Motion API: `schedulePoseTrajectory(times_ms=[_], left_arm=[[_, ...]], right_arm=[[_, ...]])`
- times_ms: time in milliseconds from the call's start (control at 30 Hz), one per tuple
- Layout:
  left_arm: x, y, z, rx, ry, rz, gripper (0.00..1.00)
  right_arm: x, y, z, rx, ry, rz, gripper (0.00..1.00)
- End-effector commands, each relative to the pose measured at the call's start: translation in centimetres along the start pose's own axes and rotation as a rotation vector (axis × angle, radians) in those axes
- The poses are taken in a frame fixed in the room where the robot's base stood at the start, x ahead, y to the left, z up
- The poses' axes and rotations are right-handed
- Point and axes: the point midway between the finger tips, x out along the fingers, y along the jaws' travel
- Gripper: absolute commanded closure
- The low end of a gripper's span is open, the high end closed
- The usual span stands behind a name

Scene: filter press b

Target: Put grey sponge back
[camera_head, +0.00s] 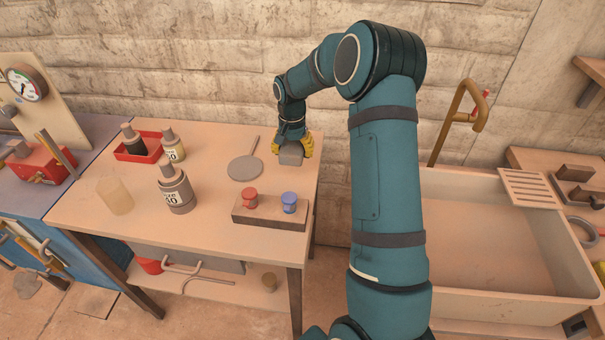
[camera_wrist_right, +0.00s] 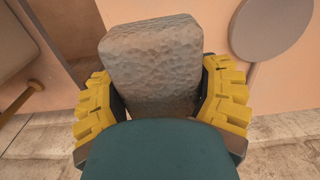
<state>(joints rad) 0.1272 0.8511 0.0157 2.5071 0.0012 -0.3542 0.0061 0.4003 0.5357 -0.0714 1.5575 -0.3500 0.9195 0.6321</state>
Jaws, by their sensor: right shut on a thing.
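The grey sponge (camera_head: 291,153) is a block with a rough, pitted surface. In the head view it is at the right back of the wooden table (camera_head: 215,215). My right gripper (camera_head: 306,146) has yellow fingers and is shut on it. In the right wrist view the sponge (camera_wrist_right: 152,62) sits between the two yellow-padded fingers of my right gripper (camera_wrist_right: 160,100). I cannot tell whether the sponge touches the table top. My left gripper is not in view.
A round grey paddle (camera_head: 245,167) lies left of the sponge. A wooden block (camera_head: 270,213) with a red and a blue knob stands in front. Bottles (camera_head: 176,188), a red tray (camera_head: 136,148) and a beaker (camera_head: 115,195) are at left. A sink (camera_head: 500,250) is right.

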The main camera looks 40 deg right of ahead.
Motion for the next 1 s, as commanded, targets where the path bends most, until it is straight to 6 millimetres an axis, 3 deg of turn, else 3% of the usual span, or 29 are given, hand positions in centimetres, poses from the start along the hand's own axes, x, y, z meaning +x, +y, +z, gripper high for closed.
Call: schedulePoseTrajectory(times_ms=[133, 367, 600, 1000], left_arm=[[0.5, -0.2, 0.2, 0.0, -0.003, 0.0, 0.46], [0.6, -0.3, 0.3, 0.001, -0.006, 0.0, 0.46], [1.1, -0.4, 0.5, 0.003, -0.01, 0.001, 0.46], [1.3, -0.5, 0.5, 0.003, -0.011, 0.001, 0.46]], right_arm=[[2.9, 0.0, 0.0, 0.001, -0.003, 0.001, 0.64], [4.5, 0.0, 0.0, 0.0, 0.0, 0.0, 0.64], [7.6, 0.0, 0.0, 0.001, -0.002, 0.0, 0.64], [8.1, 0.0, 0.0, 0.001, 0.0, 0.0, 0.64]])
